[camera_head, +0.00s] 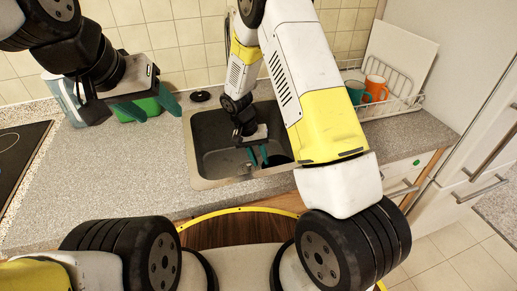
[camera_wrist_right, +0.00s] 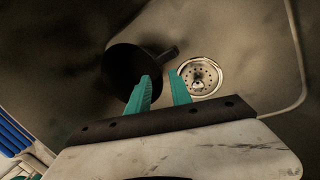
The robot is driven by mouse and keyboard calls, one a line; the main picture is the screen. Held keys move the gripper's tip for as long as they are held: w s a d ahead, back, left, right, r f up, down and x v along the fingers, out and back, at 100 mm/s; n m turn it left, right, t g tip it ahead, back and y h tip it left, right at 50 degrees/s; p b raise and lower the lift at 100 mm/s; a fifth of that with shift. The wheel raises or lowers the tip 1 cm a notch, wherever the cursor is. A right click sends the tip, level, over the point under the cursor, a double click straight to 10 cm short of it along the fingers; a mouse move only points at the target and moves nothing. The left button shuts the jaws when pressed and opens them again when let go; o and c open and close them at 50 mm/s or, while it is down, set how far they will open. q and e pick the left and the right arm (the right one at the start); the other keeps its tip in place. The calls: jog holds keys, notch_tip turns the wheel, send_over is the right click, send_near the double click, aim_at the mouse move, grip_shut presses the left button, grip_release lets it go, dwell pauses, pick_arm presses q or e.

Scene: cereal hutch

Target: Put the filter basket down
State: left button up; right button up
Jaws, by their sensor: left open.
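The filter basket (camera_wrist_right: 122,72) is a dark round cup with a short handle. In the right wrist view it lies in the sink, beside the round metal drain (camera_wrist_right: 200,76). My right gripper (camera_wrist_right: 160,80) has its teal fingers apart, with bare sink visible between them, close to the basket and its handle. In the head view, my right gripper (camera_head: 258,157) reaches down into the sink (camera_head: 200,135); the basket is hard to make out there in the shadow. My left gripper (camera_head: 152,108) is open and empty above the counter, left of the sink.
A dish rack (camera_head: 408,103) with an orange mug (camera_head: 375,88) and a teal mug (camera_head: 355,92) is right of the sink. The counter (camera_head: 110,170) left of the sink is clear.

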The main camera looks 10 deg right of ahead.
jog(key=s+d+r+t+y, duration=0.1)
jog(key=s+r+y, duration=0.15)
jog(key=r, duration=0.95)
jog(key=s+d+r+t+y, duration=0.1)
jog(key=s+d+r, duration=0.15)
jog(key=r, duration=0.95)
jog(key=s+d+r+n+t+y, duration=0.1)
jog(key=s+r+t, duration=0.1)
jog(key=s+r, duration=0.3)
jog(key=s+d+r+n+t+y, duration=0.1)
jog(key=s+r+t, duration=0.2)
jog(key=s+r, duration=0.3)
jog(key=shift+s+d+r+n, duration=0.15)
jog(key=shift+s+d+n, duration=0.2)
jog(key=shift+s, duration=1.95)
